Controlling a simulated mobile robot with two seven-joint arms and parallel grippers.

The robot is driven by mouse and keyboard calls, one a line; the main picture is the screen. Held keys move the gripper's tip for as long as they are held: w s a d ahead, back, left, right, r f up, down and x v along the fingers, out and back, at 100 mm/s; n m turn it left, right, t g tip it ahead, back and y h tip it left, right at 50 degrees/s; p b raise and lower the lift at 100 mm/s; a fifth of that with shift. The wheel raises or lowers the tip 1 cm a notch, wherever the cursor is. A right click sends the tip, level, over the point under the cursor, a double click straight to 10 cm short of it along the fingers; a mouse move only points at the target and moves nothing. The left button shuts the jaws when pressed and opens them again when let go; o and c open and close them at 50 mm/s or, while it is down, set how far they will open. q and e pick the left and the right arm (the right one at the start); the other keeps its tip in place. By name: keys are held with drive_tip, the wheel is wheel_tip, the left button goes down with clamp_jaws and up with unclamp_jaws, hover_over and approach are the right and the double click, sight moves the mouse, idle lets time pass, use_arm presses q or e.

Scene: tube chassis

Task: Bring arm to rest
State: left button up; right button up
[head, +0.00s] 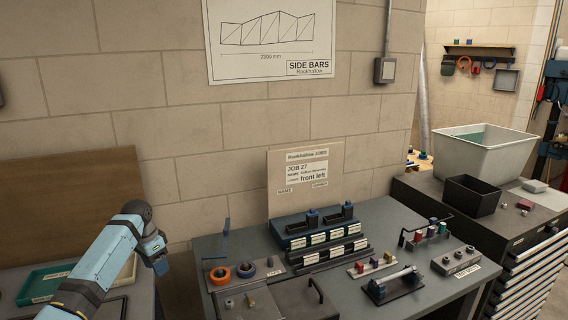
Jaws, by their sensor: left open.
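My left arm comes in from the lower left in the head view. Its gripper (160,267) hangs at the end of the wrist over the left side, above the gap near the table's left edge. It is small in the picture, and its jaws look open and empty. It touches nothing that I can see. My right arm and its gripper are not in view.
A grey table (430,290) holds a labelled rack (317,240), tape rolls (220,275) and several small fixtures. A green tray (40,288) lies at the left. A drawer cabinet (525,270) with a black bin (472,197) and a pale tub (485,150) stands at the right.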

use_arm(q)
drive_tip(key=s+a+f+p, duration=0.2)
drive_tip(key=s+a+p, duration=0.15)
drive_tip(key=s, duration=0.55)
drive_tip(key=w+a+r+n+t+y+b, duration=0.1)
drive_tip(key=w+a+r+n+t+y, duration=0.2)
drive_tip(key=w+t, duration=0.55)
drive_tip(key=w+a+r+n+t, duration=0.1)
drive_tip(key=w+r+t, duration=0.25)
drive_tip(key=r, duration=0.25)
drive_tip(key=w+a+r+t, duration=0.2)
drive_tip(key=w+r+t, duration=0.1)
drive_tip(key=r+t, duration=0.25)
drive_tip(key=s+d+f+g+h, duration=0.1)
drive_tip(key=s+d+f+g, duration=0.1)
drive_tip(key=s+d+f, duration=0.7)
drive_tip(key=s+d+f+g+h, duration=0.15)
drive_tip(key=s+d+f, duration=0.35)
drive_tip(key=s+f, duration=0.75)
drive_tip(key=s+d+f+g, duration=0.1)
drive_tip(key=s+d+f, duration=0.2)
drive_tip(key=s, duration=0.6)
drive_tip(key=s+d+f+g+h, duration=0.1)
drive_tip(key=s+d+f, duration=0.2)
drive_tip(key=s, duration=0.6)
drive_tip(key=s+d+f+g+h, duration=0.1)
drive_tip(key=s+d+f, duration=0.2)
drive_tip(key=s, duration=0.7)
drive_tip(key=shift+d+f, duration=0.2)
drive_tip(key=shift+d, duration=0.9)
